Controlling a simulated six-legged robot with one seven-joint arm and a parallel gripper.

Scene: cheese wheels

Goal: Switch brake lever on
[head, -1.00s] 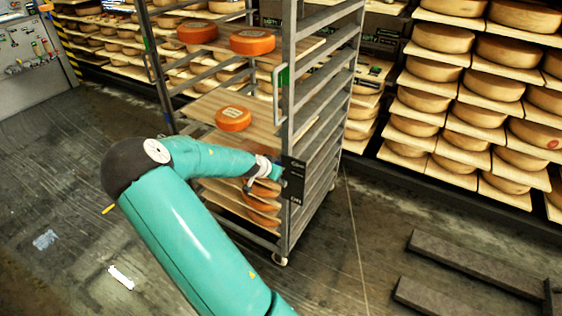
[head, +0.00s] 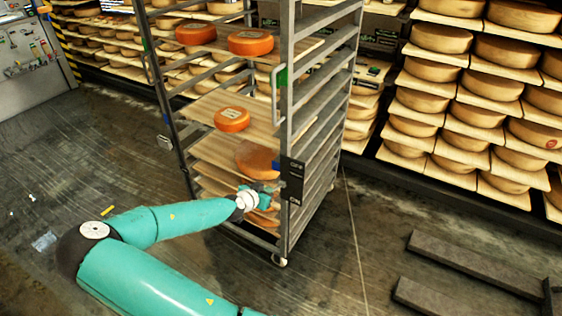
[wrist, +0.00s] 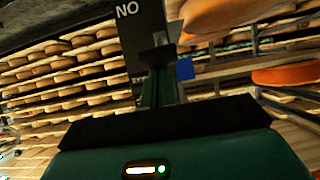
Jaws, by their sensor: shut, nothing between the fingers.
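A black plate (head: 291,180) with small white lettering is fixed low on the near corner post of the metal cheese rack (head: 287,120). In the wrist view the plate (wrist: 139,27) shows large letters reading "NO". I cannot clearly make out the brake lever itself; my gripper covers part of the area beside the plate. My gripper (head: 275,188) is at the left edge of the plate, its fingers shut and empty. In the wrist view the shut fingers (wrist: 160,62) overlap the lower part of the plate; I cannot tell whether they touch it.
The rack holds orange cheese wheels (head: 231,119) on wooden boards, just above and behind my gripper. Full cheese shelves (head: 470,90) line the right and back. Dark beams (head: 470,260) lie on the floor at right. The floor at left is open.

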